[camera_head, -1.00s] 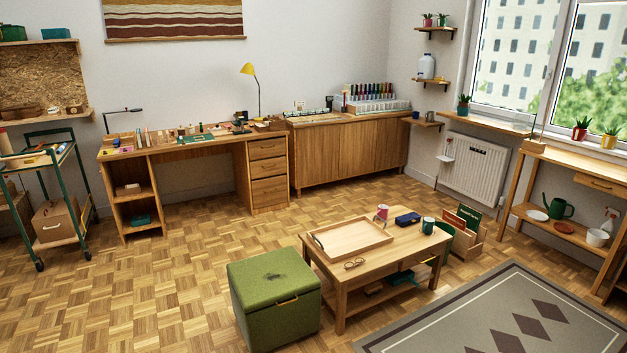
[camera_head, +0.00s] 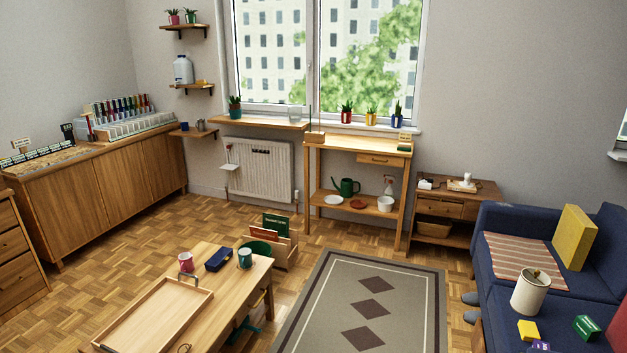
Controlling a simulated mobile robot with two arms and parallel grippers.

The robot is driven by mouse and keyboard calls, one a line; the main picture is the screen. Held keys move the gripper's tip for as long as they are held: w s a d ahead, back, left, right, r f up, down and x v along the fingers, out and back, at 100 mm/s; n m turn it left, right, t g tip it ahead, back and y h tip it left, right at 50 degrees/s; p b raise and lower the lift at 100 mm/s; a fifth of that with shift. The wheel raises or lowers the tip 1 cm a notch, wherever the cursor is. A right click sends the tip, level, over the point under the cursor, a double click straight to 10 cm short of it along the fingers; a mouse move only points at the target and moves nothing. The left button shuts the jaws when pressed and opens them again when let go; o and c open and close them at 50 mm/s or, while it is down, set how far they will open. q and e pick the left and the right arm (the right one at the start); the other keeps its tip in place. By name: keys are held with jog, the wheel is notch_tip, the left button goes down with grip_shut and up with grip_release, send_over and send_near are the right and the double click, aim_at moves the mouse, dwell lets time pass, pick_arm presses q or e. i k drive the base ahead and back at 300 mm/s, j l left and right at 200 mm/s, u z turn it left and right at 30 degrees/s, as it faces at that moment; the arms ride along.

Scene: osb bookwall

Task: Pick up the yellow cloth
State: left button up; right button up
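I cannot clearly make out a yellow cloth in this view. A small yellow item (camera_head: 528,330) lies at the lower right by the blue sofa; it looks block-like, and I cannot tell what it is. A larger yellow cushion (camera_head: 574,237) leans upright on the sofa. Neither of my grippers is in view.
A coffee table (camera_head: 230,285) with a wooden tray (camera_head: 155,318) stands at the lower left. A grey patterned rug (camera_head: 400,300) lies right of it. The blue sofa (camera_head: 505,218) fills the right side. A workbench (camera_head: 340,146) stands under the window. Parquet is open at centre left.

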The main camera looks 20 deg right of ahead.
aim_at(528, 330)
jog(key=i+l+z, duration=0.25)
jog(key=i+z, duration=0.95)
jog(key=i, duration=0.2)
jog(key=i+j+z, duration=0.2)
jog(key=i+z, duration=0.2)
